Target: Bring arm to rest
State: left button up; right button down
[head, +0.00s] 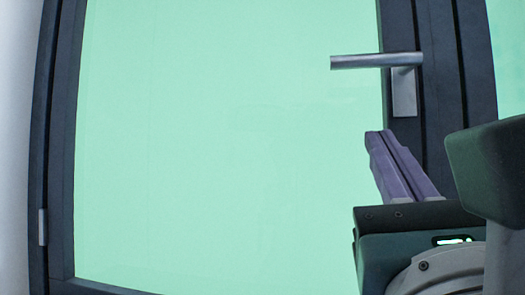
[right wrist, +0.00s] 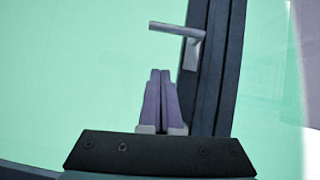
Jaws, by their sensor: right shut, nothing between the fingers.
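My right gripper (head: 376,136) comes in from the lower right of the head view, its purple-grey fingers pressed together and empty. It also shows in the right wrist view (right wrist: 160,74), pointing up toward the door. The fingertips are below and a little left of the metal door handle (head: 375,61), apart from it in the picture. The handle also shows in the right wrist view (right wrist: 178,32), above the fingertips. My left gripper is in neither view.
A glass door (head: 225,150) with pale green panes and a dark frame (head: 440,90) fills most of the head view. A hinge (head: 42,227) sits on its left edge. A pale wall (head: 18,120) stands at far left. No loose objects show.

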dwell(0.3)
jog(key=s+a+f+n+g+y+p, duration=0.15)
jog(key=a+n+y, duration=0.25)
jog(key=n+y, duration=0.45)
jog(key=a+f+n+g+y+p, duration=0.25)
jog(key=n+y, duration=0.25)
jog(key=n, duration=0.7)
notch_tip(320, 180, down, 8)
jog(key=s+a+n+g+p, duration=0.1)
jog(key=s+n+g+p, duration=0.15)
jog(key=n+g, duration=0.55)
jog(key=s+d+f+n+g+h+p, duration=0.2)
jog(key=s+d+f+n+g+h, duration=0.25)
jog(key=s+d, duration=0.3)
jog(key=s+d+f+n+g+h+p, duration=0.25)
jog(key=s+d+f+n+g, duration=0.2)
jog(key=s+d+n, duration=0.35)
notch_tip(320, 180, up, 36)
jog(key=a+m+p, duration=0.1)
jog(key=a+p, duration=0.1)
jog(key=p, duration=3.3)
jog(key=shift+m+h+p, duration=0.3)
jog(key=shift+h+p, duration=0.05)
jog(key=shift+p, duration=0.05)
